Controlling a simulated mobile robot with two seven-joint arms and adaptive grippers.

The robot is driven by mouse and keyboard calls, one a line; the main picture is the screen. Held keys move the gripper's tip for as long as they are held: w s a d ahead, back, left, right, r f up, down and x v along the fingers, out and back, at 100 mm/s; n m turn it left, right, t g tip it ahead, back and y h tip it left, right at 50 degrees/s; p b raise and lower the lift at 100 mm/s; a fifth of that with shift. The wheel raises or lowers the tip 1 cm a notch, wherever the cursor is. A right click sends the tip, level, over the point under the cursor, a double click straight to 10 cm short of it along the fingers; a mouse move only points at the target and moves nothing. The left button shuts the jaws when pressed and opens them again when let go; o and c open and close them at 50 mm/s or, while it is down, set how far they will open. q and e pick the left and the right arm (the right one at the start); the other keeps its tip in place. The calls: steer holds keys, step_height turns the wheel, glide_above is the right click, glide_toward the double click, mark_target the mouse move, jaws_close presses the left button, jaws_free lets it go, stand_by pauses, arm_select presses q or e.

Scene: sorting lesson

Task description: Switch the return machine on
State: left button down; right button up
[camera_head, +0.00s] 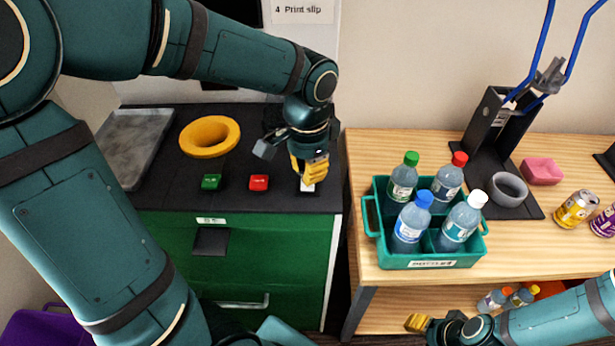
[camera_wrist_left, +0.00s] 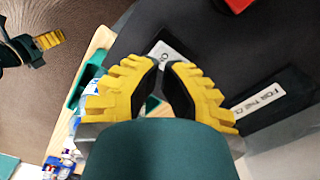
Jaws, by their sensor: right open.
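The return machine is a green cabinet (camera_head: 265,250) with a dark top that carries a yellow ring (camera_head: 209,136), a green button (camera_head: 211,182) and a red button (camera_head: 259,183). My left gripper (camera_head: 313,172) points down over the front right of the top, right of the red button. Its yellow fingers (camera_wrist_left: 162,68) look shut and empty in the left wrist view. A white label (camera_wrist_left: 174,54) lies by the fingertips, partly hidden; any switch there is covered, and I cannot tell whether they touch it. My right gripper (camera_head: 418,323) is open, low in front of the wooden table.
A teal crate (camera_head: 432,263) of bottles stands on the wooden table (camera_head: 362,160), right of the cabinet. A black stand (camera_head: 490,125), grey ring (camera_head: 507,189), pink block (camera_head: 542,171) and cans (camera_head: 576,208) are further right. A grey tray (camera_head: 130,140) sits at the cabinet's left.

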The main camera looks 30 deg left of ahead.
arm_select(q)
steer(key=shift+f+b, duration=1.25)
steer(key=shift+f, duration=0.45)
stand_by(0.9)
step_height(320, 180, up, 3)
steer(key=p, duration=0.2)
steer(key=shift+p, duration=0.4)
steer(key=shift+r+p, duration=1.75)
steer(key=shift+r, duration=0.3)
steer(key=shift+f, duration=0.1)
